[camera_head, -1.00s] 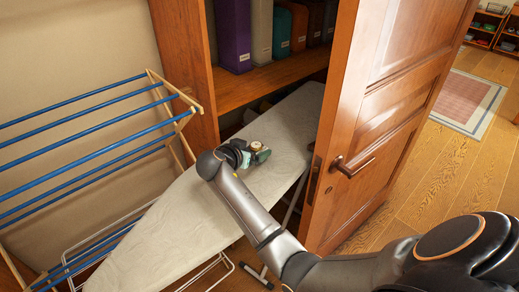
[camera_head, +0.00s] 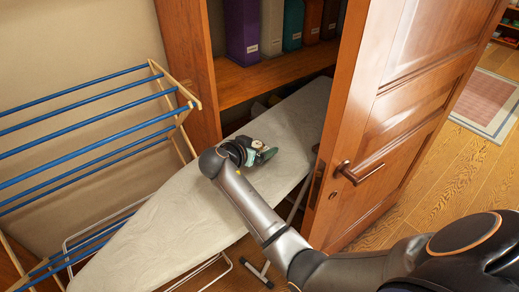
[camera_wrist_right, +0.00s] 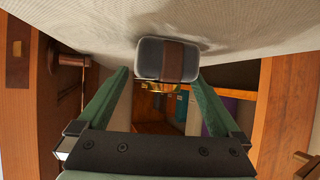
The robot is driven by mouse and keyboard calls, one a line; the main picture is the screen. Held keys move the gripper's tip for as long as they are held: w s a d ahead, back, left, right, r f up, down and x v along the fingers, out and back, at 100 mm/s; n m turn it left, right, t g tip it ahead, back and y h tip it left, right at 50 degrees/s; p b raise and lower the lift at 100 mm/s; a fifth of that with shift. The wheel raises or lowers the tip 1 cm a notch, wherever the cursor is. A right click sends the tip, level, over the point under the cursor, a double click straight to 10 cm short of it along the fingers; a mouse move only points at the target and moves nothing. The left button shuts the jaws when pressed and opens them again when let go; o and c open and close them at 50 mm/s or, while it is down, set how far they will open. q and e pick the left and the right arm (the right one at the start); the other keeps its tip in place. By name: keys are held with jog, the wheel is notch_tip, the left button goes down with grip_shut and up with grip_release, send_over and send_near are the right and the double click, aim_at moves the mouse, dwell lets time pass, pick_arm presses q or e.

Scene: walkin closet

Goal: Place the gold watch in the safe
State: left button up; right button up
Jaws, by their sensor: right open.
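In the right wrist view, a grey rounded block with a brown strap around it (camera_wrist_right: 166,60) sits against the pale ironing board cover. A gold part, which looks like the watch, shows at its lower edge (camera_wrist_right: 155,85). My right gripper (camera_wrist_right: 162,75) is open, with its green fingers on either side of the block and visible gaps between. No safe can be identified. My left gripper is not in view.
A blue-barred drying rack (camera_head: 85,130) stands left of the board. A shelf (camera_head: 265,82) with several upright binders is behind it. An open wooden door (camera_head: 400,110) with a handle stands close on the right. Wooden floor lies beyond the door.

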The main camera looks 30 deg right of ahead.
jog(key=shift+a, duration=0.1)
jog(key=shift+r, duration=0.1)
jog(key=shift+c, duration=0.7)
jog(key=c, duration=1.2)
jog(key=shift+c, duration=0.2)
